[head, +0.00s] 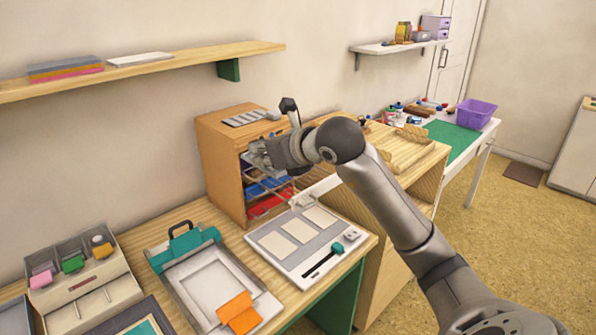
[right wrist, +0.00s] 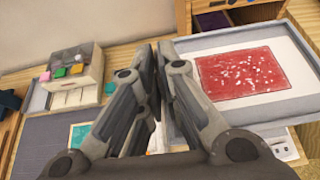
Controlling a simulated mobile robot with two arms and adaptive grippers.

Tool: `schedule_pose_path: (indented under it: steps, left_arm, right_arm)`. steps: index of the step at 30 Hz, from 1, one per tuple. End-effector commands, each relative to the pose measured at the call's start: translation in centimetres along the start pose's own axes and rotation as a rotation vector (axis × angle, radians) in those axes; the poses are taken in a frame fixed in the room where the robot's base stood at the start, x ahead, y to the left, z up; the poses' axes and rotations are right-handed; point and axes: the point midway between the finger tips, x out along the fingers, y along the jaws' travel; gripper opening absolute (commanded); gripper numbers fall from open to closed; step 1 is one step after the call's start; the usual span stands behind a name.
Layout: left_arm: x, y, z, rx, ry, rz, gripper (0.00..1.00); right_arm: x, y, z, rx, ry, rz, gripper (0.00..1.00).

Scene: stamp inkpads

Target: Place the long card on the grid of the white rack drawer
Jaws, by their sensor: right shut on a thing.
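My right gripper (head: 262,152) is at the front of the wooden cabinet (head: 222,165). In the right wrist view its fingertips (right wrist: 160,48) are almost together, and what lies between them is hidden. A pale grey tray-like drawer (right wrist: 292,58) holding a red speckled sheet (right wrist: 242,73) is just right of the fingers. Whether the fingers touch its rim is unclear. I cannot make out the long card or a white grid for certain. My left gripper is out of view.
A grey board with pale cards (head: 301,227), a press with a teal clamp (head: 183,246) and a box of coloured stamps (head: 80,283) stand on the near bench. A wooden shelf (head: 180,62) hangs above. A white panel (head: 322,187) is right of the cabinet.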

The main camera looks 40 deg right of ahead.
Motion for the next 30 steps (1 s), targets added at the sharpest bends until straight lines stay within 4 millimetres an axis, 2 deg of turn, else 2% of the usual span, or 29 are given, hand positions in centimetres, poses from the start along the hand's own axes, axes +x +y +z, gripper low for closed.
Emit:
schedule_pose_path:
  steps: [5, 14, 18, 21, 30]
  left_arm:
    - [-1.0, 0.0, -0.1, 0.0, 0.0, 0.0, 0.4]
    - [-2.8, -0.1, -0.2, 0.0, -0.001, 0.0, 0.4]
    - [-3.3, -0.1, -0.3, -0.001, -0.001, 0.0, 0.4]
    - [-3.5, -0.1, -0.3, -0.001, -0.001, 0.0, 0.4]
    - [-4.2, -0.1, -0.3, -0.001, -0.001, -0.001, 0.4]
  right_arm:
    - [2.4, -2.0, 0.1, 0.009, 0.005, -0.005, 0.0]
    - [8.0, -6.0, -0.4, 0.007, 0.003, -0.004, 0.0]
    - [10.8, -7.4, -2.4, 0.006, 0.005, -0.003, 0.0]
    - [12.2, -8.1, -3.2, 0.005, 0.002, -0.003, 0.0]
    - [14.1, -8.9, -4.8, 0.004, 0.004, -0.001, 0.0]
